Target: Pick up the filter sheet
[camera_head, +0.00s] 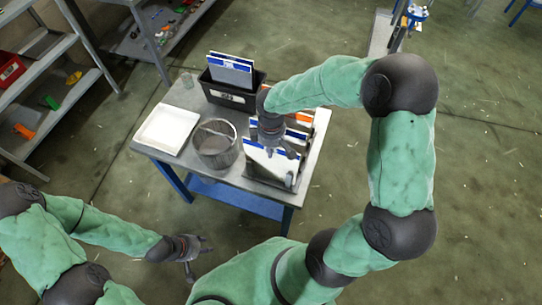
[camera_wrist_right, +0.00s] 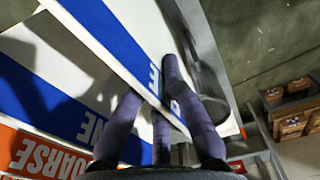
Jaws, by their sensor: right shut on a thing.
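My right gripper (camera_head: 275,150) is over the rack at the table's right side. In the wrist view its fingers (camera_wrist_right: 158,88) are closed on a white filter sheet (camera_wrist_right: 115,35) with a blue band, lettering partly hidden. In the head view this sheet (camera_head: 266,163) stands tilted at the front of the rack; I cannot tell whether it is clear of the rack. Behind it in the wrist view are another blue-banded sheet (camera_wrist_right: 50,95) and an orange-banded sheet marked "COARSE" (camera_wrist_right: 48,158). My left gripper (camera_head: 198,257) is open and empty, left of and below the table.
Shelves (camera_head: 40,75) stand at the left. The floor to the right is mostly clear.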

